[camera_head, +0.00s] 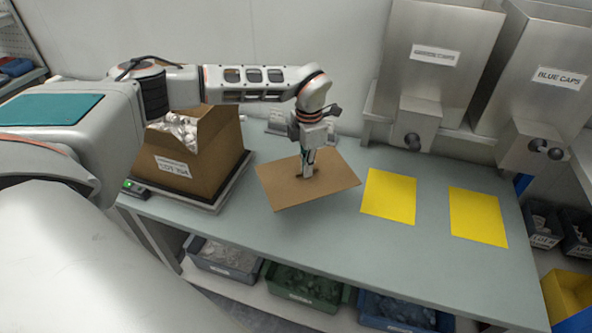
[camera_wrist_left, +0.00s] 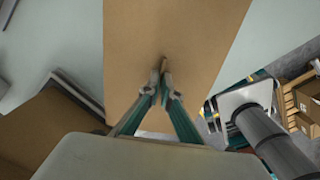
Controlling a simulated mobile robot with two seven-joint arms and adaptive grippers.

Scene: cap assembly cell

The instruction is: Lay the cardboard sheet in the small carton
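The brown cardboard sheet (camera_head: 335,178) is near the middle of the table, roughly level, and looks raised a little above the top. My left gripper (camera_head: 307,174) points down at its middle, its fingers together at a small dark slot. In the left wrist view the fingertips (camera_wrist_left: 164,72) close on the sheet (camera_wrist_left: 190,30) there. The small carton (camera_head: 205,178) stands open to the left of the sheet, with white caps (camera_head: 178,128) heaped inside. A brown carton part also shows at the lower left of the wrist view (camera_wrist_left: 35,125). My right gripper is not in view.
The carton stands on a flat grey platform (camera_head: 196,201) with a small green-lit box (camera_head: 135,188). Two yellow mats (camera_head: 389,195) (camera_head: 478,216) lie to the right. Steel cap hoppers (camera_head: 436,60) stand behind. Bins (camera_head: 305,286) sit on a shelf below.

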